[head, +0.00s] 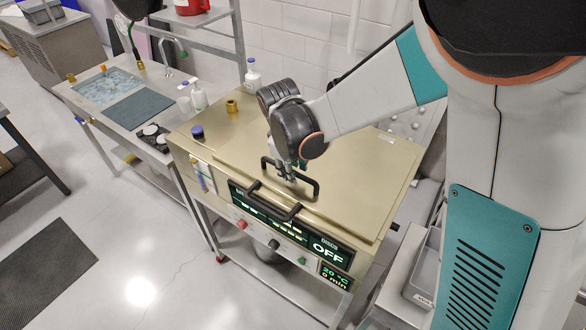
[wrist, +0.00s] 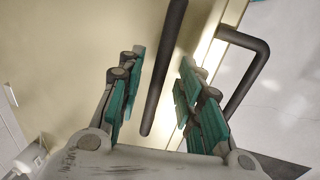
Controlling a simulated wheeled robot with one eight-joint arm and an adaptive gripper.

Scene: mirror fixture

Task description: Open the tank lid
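The tank (head: 206,168) is a brass-coloured box on a metal stand, with a dark front panel reading OFF. Its flat lid (head: 345,160) lies closed on top. A black bar handle (head: 313,184) stands on the lid near the front edge. A second black handle (head: 270,207) sticks out at the front, and it also shows at the right of the wrist view (wrist: 262,62). My gripper (head: 289,172) is at the lid handle, pointing down. In the wrist view the lid handle (wrist: 168,55) runs between my teal-padded fingers, with gaps on both sides.
A gold fitting (head: 232,106) and a blue-capped container (head: 197,133) stand on the tank's left top. A white bottle (head: 252,74) stands behind it. A side bench (head: 140,108) with a sink is at the left. A grey bin (head: 424,270) is at the right. Floor in front is clear.

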